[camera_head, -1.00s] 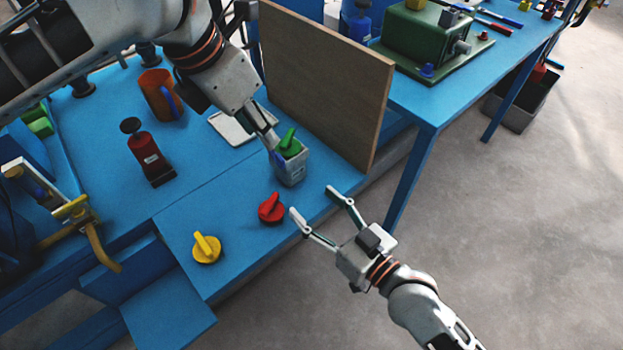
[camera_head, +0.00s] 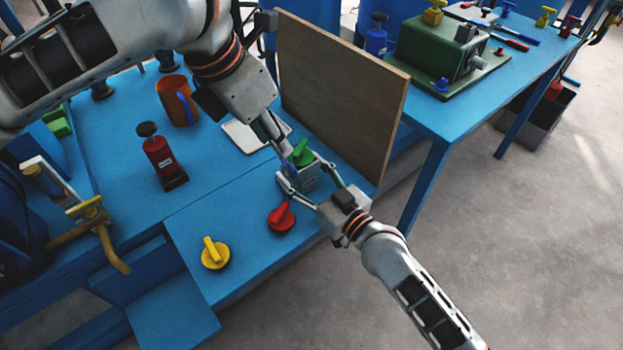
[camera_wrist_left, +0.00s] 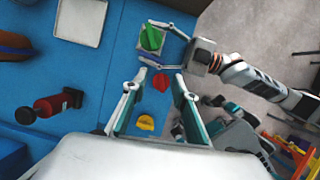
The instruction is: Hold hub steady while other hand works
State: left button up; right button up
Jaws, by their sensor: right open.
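The hub appears to be the grey square block (camera_head: 308,181) with a green knob (camera_head: 302,153) on top, standing on the blue bench near its edge. It also shows in the left wrist view (camera_wrist_left: 142,46). My right gripper (camera_head: 301,170) is open, its two fingers on either side of the block; whether they touch it I cannot tell. My left gripper (camera_wrist_left: 155,84) is open and empty, its fingers apart and pointing toward the block from above. In the head view the left fingertips partly overlap the block.
A red knob (camera_head: 281,217) and a yellow knob (camera_head: 215,254) sit on the bench near the block. A brown upright board (camera_head: 340,95) stands behind it. A red stamp-like tool (camera_head: 160,158), an orange mug (camera_head: 177,100) and a white tray (camera_head: 243,136) lie further left.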

jog(key=shift+w+a, duration=0.2)
jog(key=shift+w, duration=0.05)
